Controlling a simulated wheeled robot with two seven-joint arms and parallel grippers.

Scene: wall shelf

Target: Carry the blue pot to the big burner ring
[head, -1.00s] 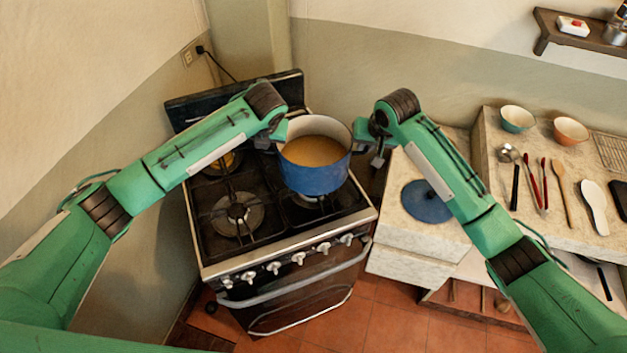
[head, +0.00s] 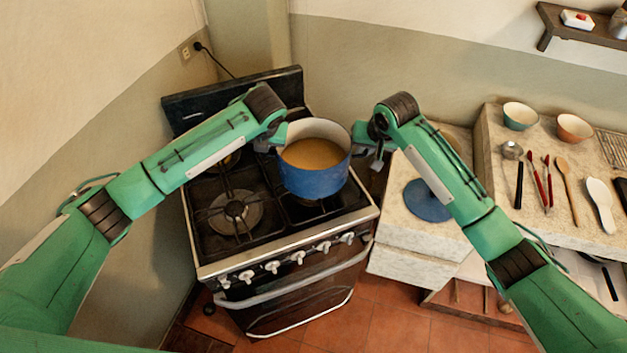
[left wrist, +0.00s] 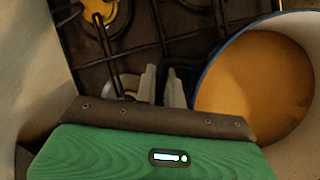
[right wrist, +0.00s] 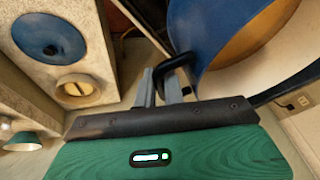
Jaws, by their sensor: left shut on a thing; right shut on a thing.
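The blue pot (head: 314,180) has a pale inside and holds an orange-brown liquid (head: 313,153). It is upright above the right side of the stove (head: 330,238). The big burner ring (head: 236,211) appears to be the one at the stove's front left, left of the pot and bare. My left gripper (head: 279,141) is shut on the pot's left handle; its fingers (left wrist: 160,86) show beside the rim in the left wrist view. My right gripper (head: 362,142) is shut on the right handle, a dark loop (right wrist: 176,76) in the right wrist view.
A stone counter stands right of the stove, with a blue disc (head: 428,200) on it. Farther right are two bowls (head: 520,116) and several utensils (head: 565,180). The stove's back panel (head: 232,101) rises behind. The stove's front left is clear.

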